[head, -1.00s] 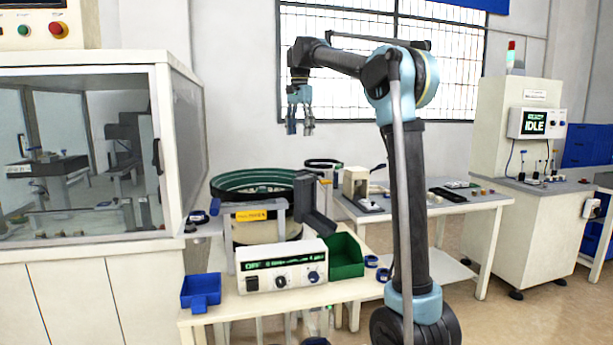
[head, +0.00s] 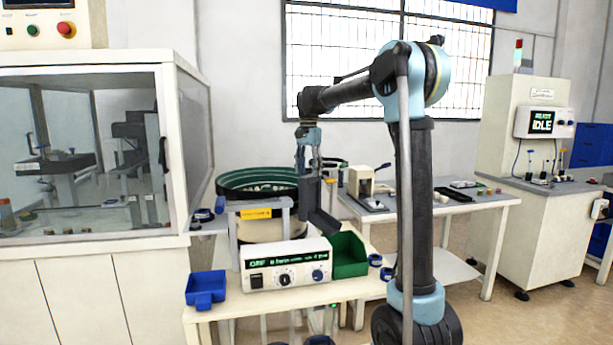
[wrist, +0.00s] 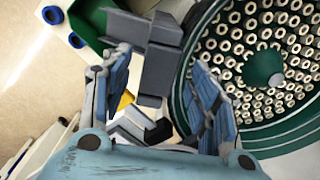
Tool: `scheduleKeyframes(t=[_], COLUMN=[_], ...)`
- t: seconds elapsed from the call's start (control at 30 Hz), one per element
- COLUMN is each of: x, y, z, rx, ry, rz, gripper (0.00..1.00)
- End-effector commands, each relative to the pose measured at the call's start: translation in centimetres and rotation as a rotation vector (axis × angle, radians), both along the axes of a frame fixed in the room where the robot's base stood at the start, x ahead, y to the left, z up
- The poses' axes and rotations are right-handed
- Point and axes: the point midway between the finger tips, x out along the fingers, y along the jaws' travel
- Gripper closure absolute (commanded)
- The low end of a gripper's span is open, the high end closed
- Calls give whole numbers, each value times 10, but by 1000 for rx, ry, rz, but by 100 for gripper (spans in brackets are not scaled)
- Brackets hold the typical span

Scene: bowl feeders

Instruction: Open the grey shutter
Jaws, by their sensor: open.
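The grey chute with its upright grey plate, which looks like the grey shutter (head: 310,194), stands at the right side of the bowl feeder in the head view. In the wrist view the grey shutter (wrist: 158,72) lies between and beyond my fingers, with the grey chute (wrist: 135,27) running up and left from it. My gripper (head: 308,168) is open and points down just above the grey plate. In the wrist view my gripper (wrist: 160,60) has both blue fingers apart with nothing held. I cannot tell whether the fingers touch the plate.
The bowl feeder (head: 257,180), full of pale rings, stands close to my gripper. A green bin (head: 350,256) sits below the chute, beside the white control box (head: 286,266). A blue bin (head: 205,289) is at the front left. A machine enclosure (head: 187,150) stands left.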

Motion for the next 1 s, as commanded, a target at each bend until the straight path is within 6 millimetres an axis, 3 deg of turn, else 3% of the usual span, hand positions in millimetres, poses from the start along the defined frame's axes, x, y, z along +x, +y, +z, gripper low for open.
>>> scheduleKeyframes(t=[0.2, 0.5, 0.57, 0.77, 1.0], x=[0, 0, 0, 0, 0], y=[0, 0, 0, 0, 0], z=[-16, -18, -18, -18, -10], rx=[0, 0, 0, 0, -1], ry=[0, 0, 0, 0, 1], rz=[0, 0, 0, 1, 1], gripper=[45, 45, 54, 99, 100])
